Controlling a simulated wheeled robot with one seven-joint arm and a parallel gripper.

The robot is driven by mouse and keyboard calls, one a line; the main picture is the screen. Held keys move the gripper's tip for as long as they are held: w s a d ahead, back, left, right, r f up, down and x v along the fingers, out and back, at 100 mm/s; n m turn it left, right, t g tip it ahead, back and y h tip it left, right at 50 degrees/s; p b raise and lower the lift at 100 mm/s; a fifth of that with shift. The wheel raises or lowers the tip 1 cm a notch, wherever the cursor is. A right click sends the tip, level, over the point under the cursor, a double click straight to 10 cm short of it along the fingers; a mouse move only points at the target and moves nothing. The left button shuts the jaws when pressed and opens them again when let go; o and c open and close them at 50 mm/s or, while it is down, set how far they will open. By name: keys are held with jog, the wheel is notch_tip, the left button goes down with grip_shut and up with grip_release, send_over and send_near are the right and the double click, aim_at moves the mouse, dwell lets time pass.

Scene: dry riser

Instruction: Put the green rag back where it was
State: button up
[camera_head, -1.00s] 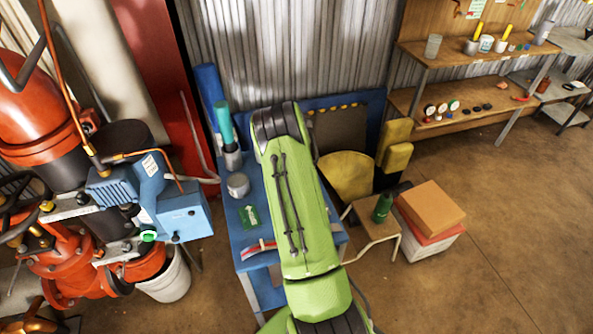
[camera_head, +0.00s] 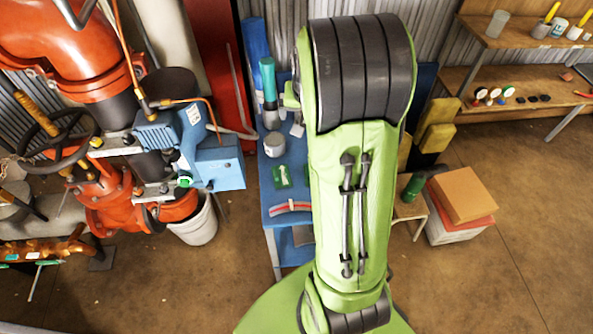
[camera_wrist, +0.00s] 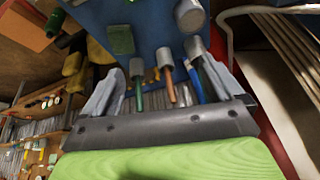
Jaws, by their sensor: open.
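A small flat green item (camera_head: 283,176) with a pale mark lies on the blue table (camera_head: 268,200); it may be the green rag, but I cannot tell for sure. In the wrist view a plain dark green square (camera_wrist: 120,40) lies on the blue surface, beyond the finger at left. My gripper (camera_wrist: 163,88) is open, its two pale fingers wide apart with nothing held between them. In the head view my own arm hides most of the gripper and the right part of the table.
A grey tin (camera_head: 275,145) and a teal-topped cylinder (camera_head: 268,80) stand at the table's back. A red-and-white curved item (camera_head: 290,206) lies near its front. Red pipework (camera_head: 70,40) and a white bucket (camera_head: 195,225) are left. Boxes (camera_head: 466,194) and a green bottle (camera_head: 413,187) are right.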

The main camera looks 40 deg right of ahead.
jog(key=s+a+r+n+t+y, duration=0.1)
jog(key=s+a+r, duration=0.2)
jog(key=a+r, duration=0.15)
jog(key=s+a+r+n, duration=0.2)
jog(key=s+a+r, duration=0.1)
jog(key=a, duration=0.3)
jog(key=s+a+n, duration=0.2)
jog(key=s+a, duration=0.3)
jog(key=s, duration=0.2)
jog(key=s+a+r+n+y, duration=0.1)
jog(key=s+a, duration=0.3)
jog(key=s, duration=0.4)
jog(key=shift+a+r+n+t, duration=0.3)
jog(key=shift+a+n, duration=0.05)
jog(key=shift+n, duration=0.55)
jog(key=shift+d, duration=0.1)
